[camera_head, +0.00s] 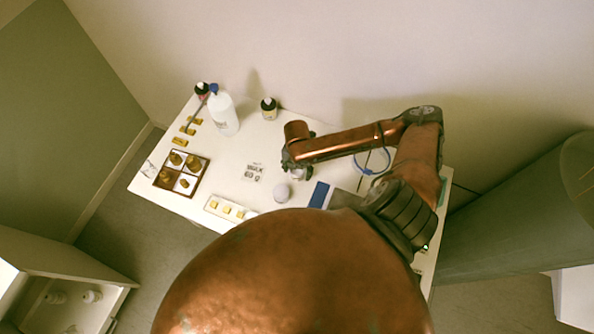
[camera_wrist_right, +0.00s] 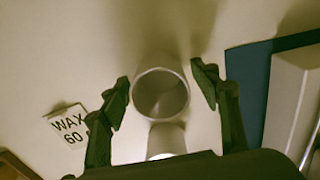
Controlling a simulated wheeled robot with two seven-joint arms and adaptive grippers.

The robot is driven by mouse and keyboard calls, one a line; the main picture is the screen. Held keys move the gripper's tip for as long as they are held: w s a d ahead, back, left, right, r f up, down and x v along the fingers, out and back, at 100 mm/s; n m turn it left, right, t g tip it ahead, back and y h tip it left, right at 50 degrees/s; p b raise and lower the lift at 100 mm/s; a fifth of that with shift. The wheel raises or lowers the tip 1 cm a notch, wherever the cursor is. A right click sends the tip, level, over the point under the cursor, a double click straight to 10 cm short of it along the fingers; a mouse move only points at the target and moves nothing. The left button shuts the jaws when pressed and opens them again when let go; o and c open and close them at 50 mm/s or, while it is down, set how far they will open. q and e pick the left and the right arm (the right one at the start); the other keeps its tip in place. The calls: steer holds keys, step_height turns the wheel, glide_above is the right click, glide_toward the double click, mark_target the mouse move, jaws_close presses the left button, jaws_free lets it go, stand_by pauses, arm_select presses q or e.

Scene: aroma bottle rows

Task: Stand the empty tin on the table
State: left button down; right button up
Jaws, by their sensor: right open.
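The empty tin (camera_wrist_right: 143,70) is a plain grey cylinder with a round, dark open mouth facing the right wrist camera. In the head view, a small grey part of it (camera_head: 298,174) shows just under the gripper; the rest is hidden. My right gripper (camera_wrist_right: 163,88) is open, with one finger on each side of the tin and visible gaps to both. It also shows in the head view (camera_head: 292,163), low over the table (camera_head: 232,187). I cannot tell whether the tin touches the table. My left gripper is not in view.
A pale round jar (camera_head: 281,193) stands close to the tin. A "WAX 60" card (camera_head: 253,172), a blue item (camera_head: 319,195) and a white strip with yellow pieces (camera_head: 213,206) lie around. Farther left are a white bottle (camera_head: 224,117) and a brown divided tray (camera_head: 203,162).

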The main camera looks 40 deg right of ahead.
step_height(320, 180, up, 12)
steer(key=p, duration=0.1)
stand_by(0.4)
steer(key=shift+r, duration=0.1)
